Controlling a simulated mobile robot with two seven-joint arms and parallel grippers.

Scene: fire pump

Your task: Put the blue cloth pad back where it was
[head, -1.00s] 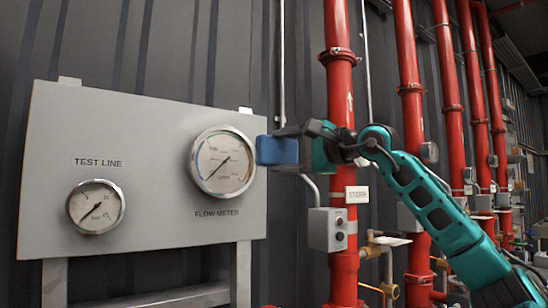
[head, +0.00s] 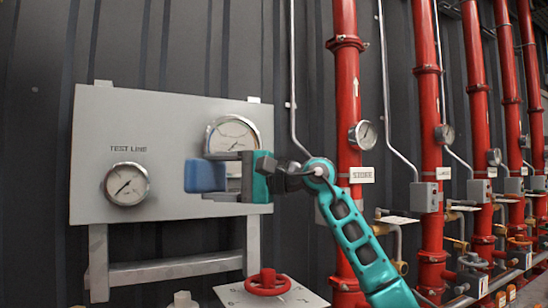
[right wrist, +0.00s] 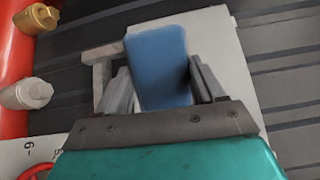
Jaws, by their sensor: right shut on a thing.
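The blue cloth pad (head: 203,176) is held in the air in front of the grey gauge panel (head: 180,115), below the flow meter (head: 236,129). My right gripper (head: 226,178) is shut on the pad; its fingers show above and below it in the head view. In the right wrist view the pad (right wrist: 158,65) stands out between the two fingers (right wrist: 163,86). The gripper covers the lower edge of the flow meter and its label. I cannot tell whether the pad touches the panel. My left gripper is not in view.
The test line gauge (head: 126,184) is on the panel's left side. A red handwheel (head: 267,282) sits over a pale numbered plate (head: 230,297) below the gripper. Red pipes (head: 346,100) with valves and gauges run along the right. The dark ribbed wall is behind.

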